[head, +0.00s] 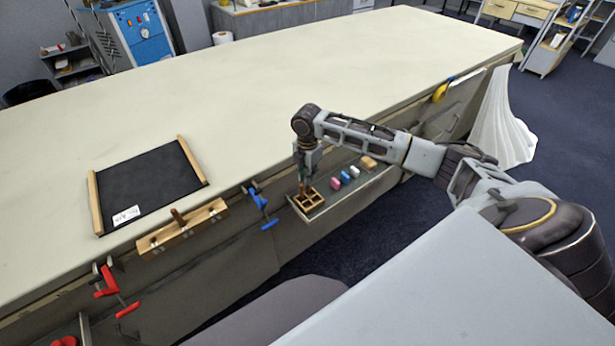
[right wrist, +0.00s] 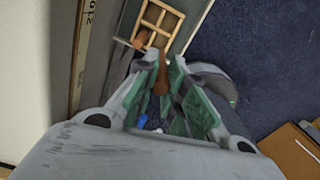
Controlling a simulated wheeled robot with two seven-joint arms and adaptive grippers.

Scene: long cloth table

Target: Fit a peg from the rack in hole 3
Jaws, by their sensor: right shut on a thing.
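My right gripper (head: 304,181) points down over the wooden rack (head: 307,204) on a small shelf at the table's front side. In the right wrist view the gripper (right wrist: 163,80) is shut on a brown peg (right wrist: 161,83). The divided rack (right wrist: 176,22) lies just beyond the peg's far end; whether that end is still inside a compartment is unclear. Another brown piece (right wrist: 140,39) shows in a rack compartment. A wooden block (head: 205,216) with pale marks sits at the table's front edge, a brown peg-like piece (head: 178,216) standing in it. Hole numbers are unreadable. My left gripper is out of view.
Pink (head: 334,184), blue (head: 345,177) and tan (head: 369,162) pieces lie on the shelf (head: 372,183) right of the rack. A blue clamp (head: 259,201) and red clamp (head: 107,282) flank the block. A black mat (head: 148,183) lies behind it. The far tabletop is clear.

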